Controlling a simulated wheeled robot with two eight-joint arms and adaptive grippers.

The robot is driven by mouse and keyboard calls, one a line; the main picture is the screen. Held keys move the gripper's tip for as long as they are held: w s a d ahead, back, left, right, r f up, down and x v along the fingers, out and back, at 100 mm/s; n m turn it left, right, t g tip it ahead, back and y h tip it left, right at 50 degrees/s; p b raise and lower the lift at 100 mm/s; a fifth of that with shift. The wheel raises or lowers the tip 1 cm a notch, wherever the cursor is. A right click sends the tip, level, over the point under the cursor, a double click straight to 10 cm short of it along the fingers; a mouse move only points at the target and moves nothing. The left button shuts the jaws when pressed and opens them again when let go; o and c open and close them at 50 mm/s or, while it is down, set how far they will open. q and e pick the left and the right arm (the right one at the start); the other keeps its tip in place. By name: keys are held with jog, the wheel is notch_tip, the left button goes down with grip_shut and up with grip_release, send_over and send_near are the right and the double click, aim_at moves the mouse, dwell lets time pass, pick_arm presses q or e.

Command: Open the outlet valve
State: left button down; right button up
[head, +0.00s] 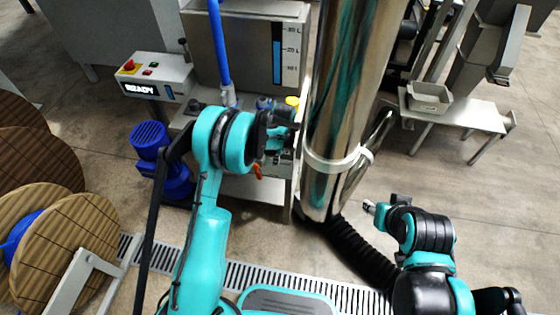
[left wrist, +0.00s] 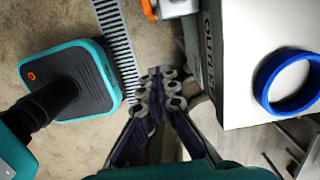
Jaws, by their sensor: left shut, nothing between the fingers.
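The outlet valve shows in the head view as a small orange part (head: 257,171) low on the tank stand, just below my left gripper. In the left wrist view an orange piece with a silver fitting (left wrist: 172,8) sits at the top edge, partly cut off, beside a dark strip lettered OUTLET (left wrist: 208,52). My left gripper (head: 284,138) is shut and empty, and its fingertips (left wrist: 160,78) are apart from the orange piece. My right gripper (head: 378,207) is right of the steel column, far from the valve; its finger opening is unclear.
A tank with a level scale (head: 290,55) stands behind my left gripper. The shiny steel column (head: 345,90) is close on its right. A blue pump (head: 165,165) and a READY control box (head: 150,78) are left. A blue ring (left wrist: 288,82) is on the white surface.

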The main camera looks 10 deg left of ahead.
aim_at(257, 172)
pick_arm(q)
jog(key=a+f+b, duration=0.4)
jog(key=a+f, duration=0.1)
jog(key=f, duration=0.5)
jog(key=shift+f+b, duration=0.2)
jog(key=shift+b, duration=0.15)
